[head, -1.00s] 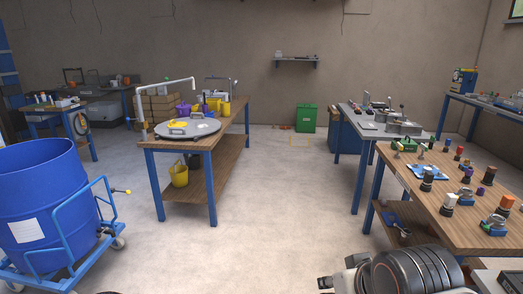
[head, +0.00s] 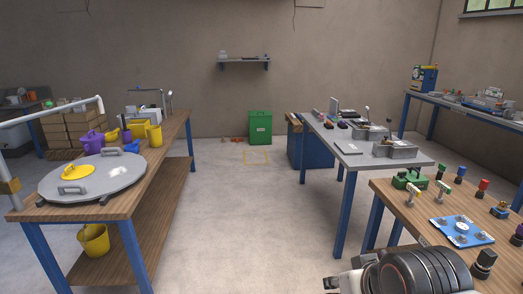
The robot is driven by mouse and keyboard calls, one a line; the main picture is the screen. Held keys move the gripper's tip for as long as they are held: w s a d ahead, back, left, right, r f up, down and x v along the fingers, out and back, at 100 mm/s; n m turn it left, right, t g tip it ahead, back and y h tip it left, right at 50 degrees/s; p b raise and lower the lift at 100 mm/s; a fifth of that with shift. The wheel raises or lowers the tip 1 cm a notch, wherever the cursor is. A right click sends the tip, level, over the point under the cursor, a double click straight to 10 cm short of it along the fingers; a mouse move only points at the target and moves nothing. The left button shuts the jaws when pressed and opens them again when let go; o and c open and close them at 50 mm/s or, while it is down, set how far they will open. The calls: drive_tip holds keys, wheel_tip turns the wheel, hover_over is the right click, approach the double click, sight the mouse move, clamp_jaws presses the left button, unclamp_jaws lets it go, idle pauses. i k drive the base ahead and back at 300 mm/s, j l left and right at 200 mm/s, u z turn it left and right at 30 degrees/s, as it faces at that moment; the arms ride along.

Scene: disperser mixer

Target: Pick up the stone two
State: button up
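No thing in the head view can be clearly told as stone two. Small reddish-brown lumps (head: 236,139) lie on the far floor, left of a green bin (head: 260,127); they are too small to tell whether they are stones. My arm shows at the bottom right with black ribbed links. A pale grey part at its left end, perhaps my gripper (head: 336,282), is cut by the lower edge. Its fingers cannot be made out, and it is far from the lumps.
A wooden table (head: 120,200) with a big grey lid stands at left. A grey-topped table (head: 345,161) and a wooden bench (head: 400,205) with small parts stand at right. A yellow floor outline (head: 256,164) lies ahead. The floor aisle between is clear.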

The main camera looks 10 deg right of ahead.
sight(342, 125)
drive_tip(key=i, duration=4.25)
drive_tip(key=i+z, duration=0.4)
drive_tip(key=i+j+z, duration=0.2)
drive_tip(key=i+z, duration=0.25)
drive_tip(key=i+j+z, duration=0.25)
drive_tip(key=z, duration=0.15)
